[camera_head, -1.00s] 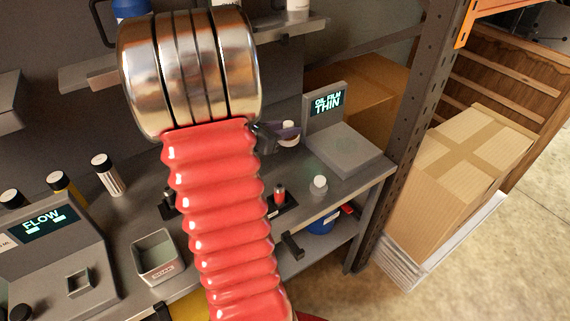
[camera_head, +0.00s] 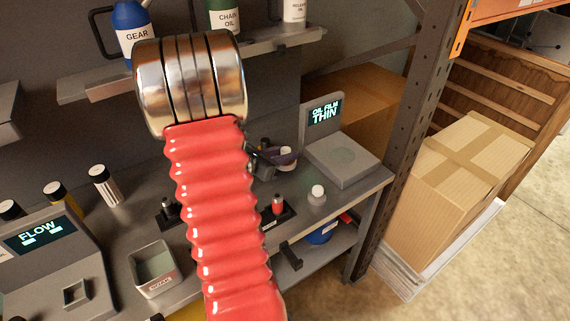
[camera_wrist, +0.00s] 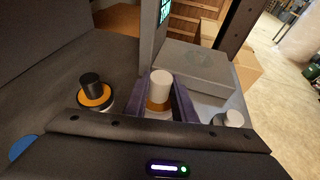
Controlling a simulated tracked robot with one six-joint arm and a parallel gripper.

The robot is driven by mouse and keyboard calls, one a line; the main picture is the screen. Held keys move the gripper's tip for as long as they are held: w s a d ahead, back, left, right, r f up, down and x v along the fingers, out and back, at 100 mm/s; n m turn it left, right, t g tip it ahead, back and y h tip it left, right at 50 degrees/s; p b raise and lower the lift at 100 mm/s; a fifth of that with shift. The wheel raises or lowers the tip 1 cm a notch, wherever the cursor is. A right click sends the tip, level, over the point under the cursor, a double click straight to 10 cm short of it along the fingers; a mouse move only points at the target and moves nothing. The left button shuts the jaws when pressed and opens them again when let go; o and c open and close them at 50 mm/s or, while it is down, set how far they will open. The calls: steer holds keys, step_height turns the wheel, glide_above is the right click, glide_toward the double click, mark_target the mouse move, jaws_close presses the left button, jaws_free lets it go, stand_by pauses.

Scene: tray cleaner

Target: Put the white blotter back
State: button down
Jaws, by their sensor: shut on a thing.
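My gripper (camera_head: 282,158) is over the bench, left of the scale-like device. It is shut on a white-topped piece, which I take to be the white blotter. In the wrist view this white blotter (camera_wrist: 159,88) stands upright between my two purple fingers, with an amber-brown band below its white top. I cannot tell whether its base touches the bench. A black holder (camera_head: 285,216) lies nearer the front edge with a red piece (camera_head: 278,203) standing at its right end. A black piece (camera_head: 169,209) stands at its left, and my arm hides the middle.
A device reading "OIL FILM THIN" (camera_head: 343,162) stands close to the right of my gripper. A small white-topped object (camera_head: 316,194) sits before it. A black-topped piece with an orange ring (camera_wrist: 94,93) is left of my fingers. A grey bin (camera_head: 156,277) stands front left.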

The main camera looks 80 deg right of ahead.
steer(key=shift+f, duration=1.95)
steer(key=c, duration=1.5)
jaws_free()
steer(key=shift+f, duration=0.1)
steer(key=shift+o, duration=0.2)
steer(key=v, duration=1.2)
steer(key=shift+w, duration=0.1)
